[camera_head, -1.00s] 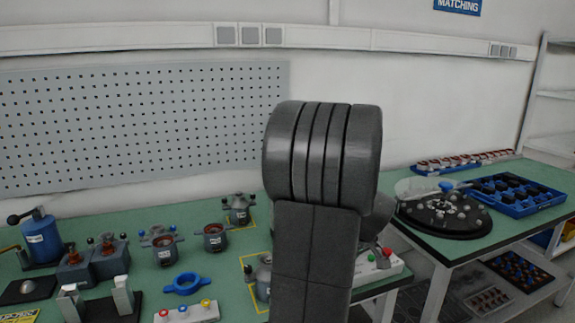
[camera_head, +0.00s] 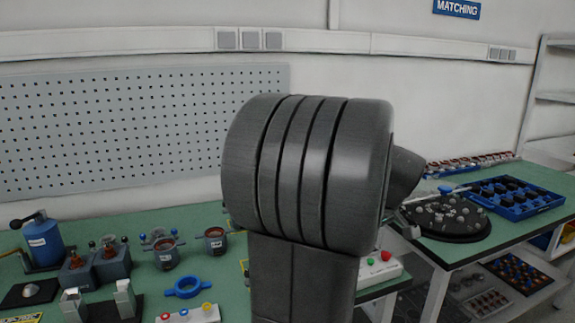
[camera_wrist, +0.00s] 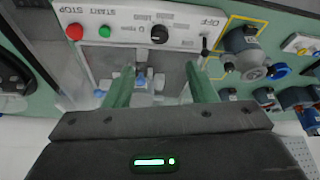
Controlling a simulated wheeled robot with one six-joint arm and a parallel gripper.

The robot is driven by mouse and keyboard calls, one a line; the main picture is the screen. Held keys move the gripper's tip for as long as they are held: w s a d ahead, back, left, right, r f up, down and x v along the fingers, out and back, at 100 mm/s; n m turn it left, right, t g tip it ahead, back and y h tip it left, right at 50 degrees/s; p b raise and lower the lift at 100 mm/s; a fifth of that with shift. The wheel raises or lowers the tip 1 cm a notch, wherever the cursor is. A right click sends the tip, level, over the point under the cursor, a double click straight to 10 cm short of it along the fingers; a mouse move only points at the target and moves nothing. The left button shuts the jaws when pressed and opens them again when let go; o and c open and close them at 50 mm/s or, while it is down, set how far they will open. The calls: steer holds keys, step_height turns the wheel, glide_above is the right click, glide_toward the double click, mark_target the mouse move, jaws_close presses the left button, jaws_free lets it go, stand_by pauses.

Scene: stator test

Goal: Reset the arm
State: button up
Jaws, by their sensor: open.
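My arm's large dark grey joint fills the middle of the head view and hides part of the green bench behind it. My gripper (camera_wrist: 160,88) shows in the wrist view, its two greenish fingers apart with nothing held between them. The fingers point toward a white control panel (camera_wrist: 130,32) with a red button, a green button and a black knob. A blue and silver part (camera_wrist: 125,83) shows beyond and between the fingers; I cannot tell how far away it is. In the head view my gripper is hidden behind the arm.
The left green bench (camera_head: 120,222) carries a blue press (camera_head: 43,240), a blue ring (camera_head: 187,286) and several small motor parts. The right bench holds a black round plate (camera_head: 445,218) and a blue tray (camera_head: 510,199). A pegboard (camera_head: 130,130) hangs on the wall.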

steer(key=b+x, duration=0.1)
steer(key=x, duration=1.2)
steer(key=shift+s, duration=0.1)
steer(key=shift+p, duration=0.3)
steer(key=shift+r+m+h+p, duration=0.15)
steer(key=shift+m+h+p, duration=0.2)
steer(key=shift+m, duration=0.55)
steer(key=shift+a+m+h+p, duration=0.1)
steer(key=shift+m+h+p, duration=0.7)
steer(key=shift+m, duration=0.9)
steer(key=shift+m+t+h, duration=0.3)
steer(key=shift+m+h, duration=0.05)
steer(key=shift+m, duration=1.05)
steer(key=shift+a+f+m+h+b, duration=0.1)
steer(key=shift+m+h+b, duration=0.15)
steer(key=shift+m, duration=0.3)
steer(key=shift+f+m+h+b, duration=0.15)
steer(key=shift+m+b, duration=0.15)
steer(key=shift+m, duration=0.25)
steer(key=p+v, duration=0.1)
steer(key=v, duration=0.9)
steer(key=shift+r, duration=0.35)
